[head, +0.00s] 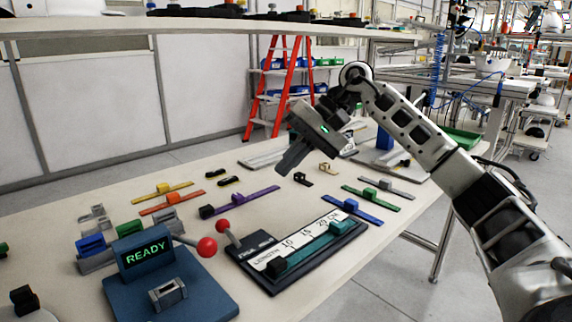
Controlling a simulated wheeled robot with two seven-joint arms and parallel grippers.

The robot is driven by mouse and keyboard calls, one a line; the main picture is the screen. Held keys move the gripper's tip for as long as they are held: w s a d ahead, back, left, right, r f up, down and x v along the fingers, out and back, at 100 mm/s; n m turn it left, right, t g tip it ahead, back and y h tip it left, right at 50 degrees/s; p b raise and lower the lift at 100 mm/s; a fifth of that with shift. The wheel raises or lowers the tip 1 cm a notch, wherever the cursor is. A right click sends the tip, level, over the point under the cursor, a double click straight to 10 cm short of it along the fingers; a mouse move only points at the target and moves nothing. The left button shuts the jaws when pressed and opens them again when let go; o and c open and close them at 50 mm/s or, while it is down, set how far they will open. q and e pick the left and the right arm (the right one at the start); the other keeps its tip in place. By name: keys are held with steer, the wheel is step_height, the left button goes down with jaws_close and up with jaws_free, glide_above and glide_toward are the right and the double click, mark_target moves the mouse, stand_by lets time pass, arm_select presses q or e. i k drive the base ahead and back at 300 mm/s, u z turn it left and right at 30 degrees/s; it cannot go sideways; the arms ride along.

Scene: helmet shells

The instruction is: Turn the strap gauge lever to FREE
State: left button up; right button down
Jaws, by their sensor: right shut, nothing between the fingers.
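The strap gauge (318,268) is a dark board with a white length scale, lying on the table right of centre. Its lever (231,235), a rod with a red ball, is at the gauge's left end and tilts toward the back left. Small lettering beside the lever is too small to read surely. My right gripper (285,165) is shut and empty, above the table behind the gauge, apart from the lever. My left gripper is not in view.
A blue device (148,252) showing READY stands left of the gauge; its own red-ball lever (207,247) is close to the gauge's lever. Coloured straps, including a purple one (250,200), lie behind. A rack with buckles (92,245) stands at left.

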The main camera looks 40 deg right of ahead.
mark_target(223, 225)
steer(key=k, duration=1)
